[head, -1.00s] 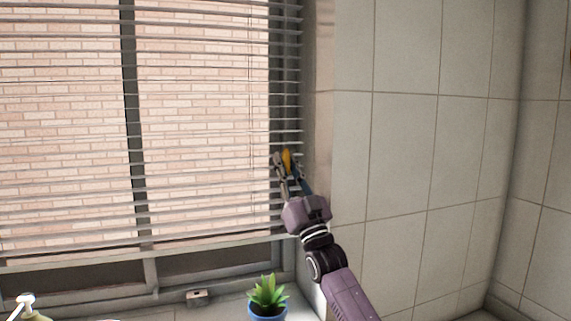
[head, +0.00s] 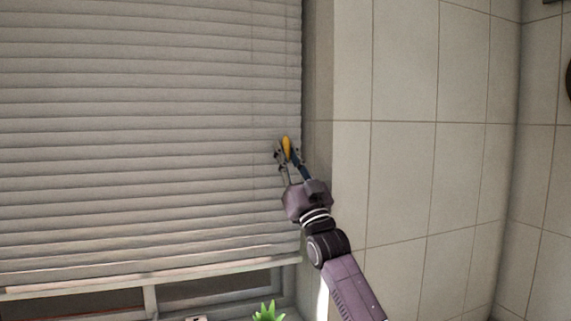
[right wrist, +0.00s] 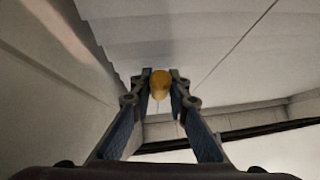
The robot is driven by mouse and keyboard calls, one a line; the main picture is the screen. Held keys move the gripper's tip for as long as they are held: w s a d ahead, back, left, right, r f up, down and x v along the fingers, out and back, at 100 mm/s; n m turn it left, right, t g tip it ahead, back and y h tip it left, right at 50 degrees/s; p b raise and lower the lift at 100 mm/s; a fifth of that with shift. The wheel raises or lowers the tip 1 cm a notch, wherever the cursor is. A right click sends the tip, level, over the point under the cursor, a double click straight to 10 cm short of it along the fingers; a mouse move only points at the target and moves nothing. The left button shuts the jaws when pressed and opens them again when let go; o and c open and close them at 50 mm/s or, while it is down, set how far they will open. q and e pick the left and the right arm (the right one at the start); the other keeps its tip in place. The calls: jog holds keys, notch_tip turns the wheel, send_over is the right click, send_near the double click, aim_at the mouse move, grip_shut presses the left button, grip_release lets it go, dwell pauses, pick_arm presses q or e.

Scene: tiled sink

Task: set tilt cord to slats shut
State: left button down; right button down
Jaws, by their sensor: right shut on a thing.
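The window blind (head: 130,130) fills the left half of the head view, its slats tilted shut so that the window behind them is covered. My right gripper (head: 286,148) is in front of the blind's right edge, shut on the yellow-orange tilt cord pull (head: 287,146). In the right wrist view the pull (right wrist: 160,84) sits between the two fingertips, with a thin cord (right wrist: 238,42) running up along the slats. My left gripper is not in view.
A tiled wall (head: 405,80) stands close to the right of my right arm. A green plant (head: 268,312) is on the sill below. The blind's bottom rail (head: 150,277) hangs above the lower window frame, leaving a strip of glass uncovered.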

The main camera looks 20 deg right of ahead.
jog(key=shift+s+d+r, duration=0.1)
jog(key=shift+s+r, duration=0.1)
jog(key=shift+r, duration=0.25)
jog(key=c, duration=2.2)
grip_release()
jog(key=shift+o, duration=0.5)
jog(key=shift+w+f, duration=0.1)
jog(key=shift+f, duration=0.15)
jog(key=v, duration=1.1)
jog(key=shift+s+f, duration=0.2)
jog(key=shift+s, duration=0.2)
jog(key=shift+f, duration=0.1)
